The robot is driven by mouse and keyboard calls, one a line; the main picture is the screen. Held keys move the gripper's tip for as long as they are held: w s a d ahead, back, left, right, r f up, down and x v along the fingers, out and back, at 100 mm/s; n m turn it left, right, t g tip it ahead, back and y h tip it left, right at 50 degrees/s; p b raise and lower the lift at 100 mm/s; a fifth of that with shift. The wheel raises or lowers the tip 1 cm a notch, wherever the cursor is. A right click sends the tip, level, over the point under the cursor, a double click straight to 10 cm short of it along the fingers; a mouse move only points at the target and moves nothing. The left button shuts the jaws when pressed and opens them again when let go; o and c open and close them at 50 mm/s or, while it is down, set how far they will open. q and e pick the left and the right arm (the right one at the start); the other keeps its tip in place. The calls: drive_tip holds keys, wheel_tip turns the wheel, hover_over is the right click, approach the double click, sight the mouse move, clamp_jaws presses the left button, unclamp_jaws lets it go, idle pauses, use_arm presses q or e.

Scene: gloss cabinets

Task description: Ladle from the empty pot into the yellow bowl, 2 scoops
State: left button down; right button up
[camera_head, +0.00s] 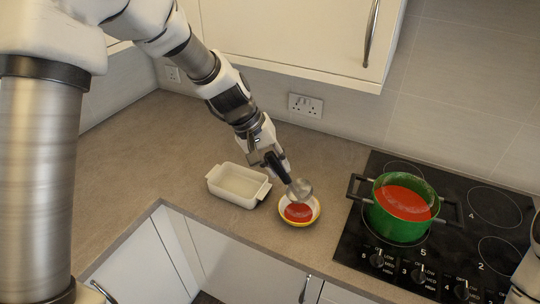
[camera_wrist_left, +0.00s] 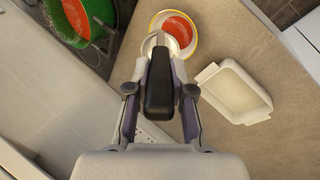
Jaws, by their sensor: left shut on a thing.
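My left gripper (camera_head: 270,156) is shut on the black handle of a ladle (camera_head: 299,190); the handle (camera_wrist_left: 158,85) also shows between its fingers in the left wrist view. The ladle's metal head is over the back part of the yellow bowl (camera_head: 300,224). The bowl stands on the counter with red contents (camera_head: 298,212) in it. I cannot tell whether the ladle touches the bowl or holds anything. The green pot (camera_head: 392,224) stands on the hob. It is not empty: red contents (camera_head: 403,201) fill much of it. My right gripper is not in view.
A cream rectangular dish (camera_head: 238,187) with handles stands left of the bowl. The black hob (camera_head: 355,235) lies to the right, with the pot's dark side handles sticking out. A wall cabinet (camera_head: 290,40) hangs above. The counter left of the dish is clear.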

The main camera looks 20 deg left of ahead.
use_arm(q)
drive_tip(key=shift+w+d+r+g+y+p, duration=0.3)
drive_tip(key=shift+d+y+p, duration=0.2)
drive_tip(key=shift+p, duration=0.8)
drive_tip(key=shift+w+d+r+g+y+p, duration=0.25)
drive_tip(key=shift+d+p, duration=0.4)
drive_tip(key=shift+p, duration=0.7)
drive_tip(key=shift+w+d+r+g+y+p, duration=0.15)
drive_tip(key=shift+w+d+r+y+p, duration=0.3)
drive_tip(key=shift+p, duration=0.85)
drive_tip(key=d+r+y, duration=0.1)
drive_tip(key=w+d+r+g+y+b, duration=0.1)
drive_tip(key=d, duration=0.1)
drive_tip(key=shift+w+r, duration=0.1)
drive_tip(key=shift+r, duration=0.25)
drive_tip(key=shift+d, duration=0.1)
